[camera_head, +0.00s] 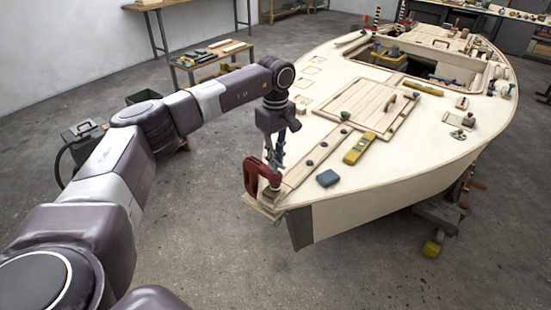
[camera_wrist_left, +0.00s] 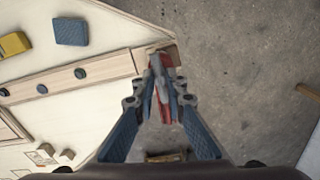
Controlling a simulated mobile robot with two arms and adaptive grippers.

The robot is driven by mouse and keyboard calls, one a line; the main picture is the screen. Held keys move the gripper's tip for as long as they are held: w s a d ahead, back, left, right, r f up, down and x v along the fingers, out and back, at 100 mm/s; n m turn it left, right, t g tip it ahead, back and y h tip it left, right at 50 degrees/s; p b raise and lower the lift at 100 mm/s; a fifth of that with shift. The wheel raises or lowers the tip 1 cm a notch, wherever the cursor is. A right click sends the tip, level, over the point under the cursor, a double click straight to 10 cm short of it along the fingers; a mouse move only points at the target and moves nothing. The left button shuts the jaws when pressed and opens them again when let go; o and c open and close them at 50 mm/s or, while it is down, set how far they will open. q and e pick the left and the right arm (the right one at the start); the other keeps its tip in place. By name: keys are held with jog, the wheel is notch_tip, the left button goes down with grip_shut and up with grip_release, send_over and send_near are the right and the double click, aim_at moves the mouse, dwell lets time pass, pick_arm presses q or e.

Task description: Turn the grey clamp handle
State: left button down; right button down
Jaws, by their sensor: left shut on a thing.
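A red clamp (camera_head: 251,176) sits at the near tip of the plywood hull (camera_head: 330,125), over its edge. My left gripper (camera_head: 276,160) is right above the clamp, pointing down. In the left wrist view, its two blue fingers (camera_wrist_left: 161,100) close around the grey clamp handle (camera_wrist_left: 158,66), with red parts of the clamp (camera_wrist_left: 164,112) showing between them. The gripper is shut on the handle. The fingers hide part of the handle, so its exact angle is hard to tell. My right gripper is in neither view.
A wooden hatch (camera_head: 365,105) with a handle lies farther back. A low table (camera_head: 211,56) with wood pieces stands behind my left arm.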

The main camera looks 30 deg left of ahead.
pick_arm(q)
jog(key=shift+r, duration=0.1)
jog(key=c, duration=1.8)
grip_release()
jog(key=shift+c, duration=0.2)
notch_tip(320, 180, up, 12)
